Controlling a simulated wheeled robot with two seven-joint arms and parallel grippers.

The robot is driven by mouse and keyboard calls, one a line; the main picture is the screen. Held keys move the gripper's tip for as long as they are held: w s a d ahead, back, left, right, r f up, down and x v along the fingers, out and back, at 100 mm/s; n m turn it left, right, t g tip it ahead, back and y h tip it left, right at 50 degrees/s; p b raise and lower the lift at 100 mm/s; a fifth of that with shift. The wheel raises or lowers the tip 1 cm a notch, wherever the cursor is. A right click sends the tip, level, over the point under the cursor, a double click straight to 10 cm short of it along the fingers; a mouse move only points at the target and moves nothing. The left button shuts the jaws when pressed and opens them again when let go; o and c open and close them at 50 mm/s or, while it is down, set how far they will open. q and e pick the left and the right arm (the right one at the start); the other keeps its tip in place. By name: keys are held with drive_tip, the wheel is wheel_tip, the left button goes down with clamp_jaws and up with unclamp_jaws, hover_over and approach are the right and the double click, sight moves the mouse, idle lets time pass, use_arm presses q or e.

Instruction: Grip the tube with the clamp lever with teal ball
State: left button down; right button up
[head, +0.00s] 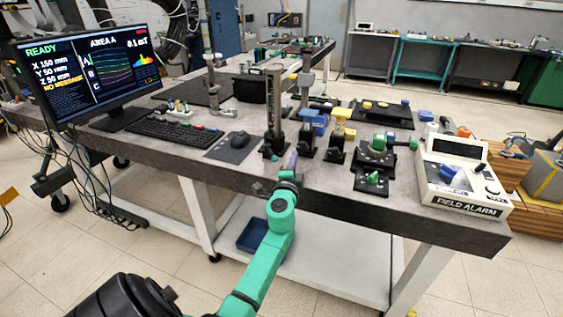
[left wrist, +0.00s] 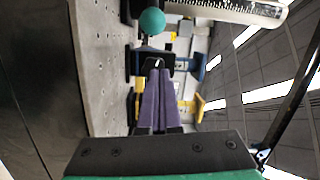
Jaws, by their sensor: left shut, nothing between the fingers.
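The teal ball (left wrist: 152,21) of the clamp lever shows in the left wrist view, ahead of my fingers and next to a clear tube with a printed scale (left wrist: 235,9). My left gripper (head: 293,160) is at the table's front edge, just right of the post's foot. In the left wrist view its purple fingers (left wrist: 160,75) are together and empty, apart from the ball. My right gripper is not in view.
Blue-topped (head: 312,120) and yellow-topped (head: 342,122) fixtures stand right of the post. A black unit with a green knob (head: 373,178) and the field alarm box (head: 463,182) are farther right. A mouse (head: 239,139), keyboard (head: 171,132) and monitor (head: 92,70) lie left.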

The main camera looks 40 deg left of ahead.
sight(271, 153)
use_arm(q)
drive_tip(key=s+a, duration=0.2)
drive_tip(key=s, duration=0.1)
drive_tip(key=shift+a+f, duration=0.4)
drive_tip(key=shift+w, duration=0.15)
